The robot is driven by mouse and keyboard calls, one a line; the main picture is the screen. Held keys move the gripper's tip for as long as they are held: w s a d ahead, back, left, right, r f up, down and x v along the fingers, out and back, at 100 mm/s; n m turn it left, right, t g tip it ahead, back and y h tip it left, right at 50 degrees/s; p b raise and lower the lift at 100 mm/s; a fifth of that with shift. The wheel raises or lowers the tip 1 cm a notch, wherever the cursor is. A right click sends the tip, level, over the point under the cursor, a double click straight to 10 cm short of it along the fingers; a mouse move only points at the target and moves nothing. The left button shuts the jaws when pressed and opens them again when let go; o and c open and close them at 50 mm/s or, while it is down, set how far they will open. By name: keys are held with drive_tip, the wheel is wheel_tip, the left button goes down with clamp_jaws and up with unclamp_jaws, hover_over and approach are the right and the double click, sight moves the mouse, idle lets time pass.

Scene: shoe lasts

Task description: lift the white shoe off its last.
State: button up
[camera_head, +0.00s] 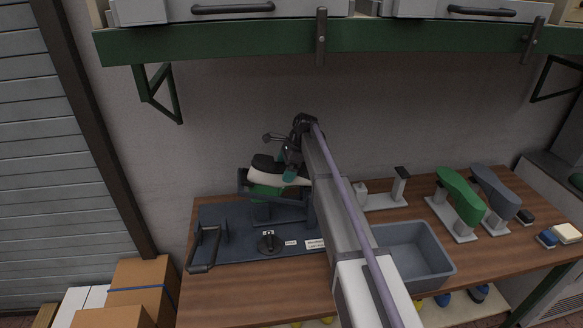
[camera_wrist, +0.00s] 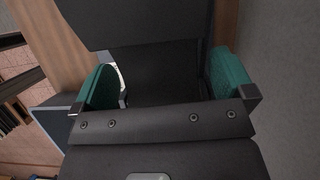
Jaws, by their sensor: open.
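The white shoe (camera_head: 294,180), with a dark part (camera_head: 263,162) at its left end, sits over a green last (camera_head: 264,189) on the dark blue fixture at the left of the bench. My gripper (camera_head: 289,172), with green finger pads, is at the shoe's right part and hides some of it. In the wrist view the open pads stand at left and right of my gripper (camera_wrist: 166,82). A dark surface fills the space between them, and a thin whitish edge (camera_wrist: 122,78) shows beside the left pad. I cannot tell whether the pads touch the shoe.
The dark blue fixture base (camera_head: 225,224) carries a black handle (camera_head: 204,250) and a round knob (camera_head: 269,242). A grey bin (camera_head: 440,262) stands right of my arm. Beyond it are a green last (camera_head: 459,195) and a grey-blue last (camera_head: 495,192) on stands. A green shelf (camera_head: 230,43) runs overhead.

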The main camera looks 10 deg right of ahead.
drive_tip(key=shift+a+f, duration=0.15)
drive_tip(key=shift+f, duration=0.25)
drive_tip(key=shift+r, duration=0.15)
drive_tip(key=shift+c, duration=0.3)
drive_tip(key=c, duration=1)
drive_tip(key=o, duration=0.5)
drive_tip(key=c, duration=0.5)
drive_tip(key=shift+c, duration=0.2)
drive_tip(key=shift+r, duration=0.1)
wheel_tip(320, 180, up, 15)
drive_tip(key=p, duration=1.5)
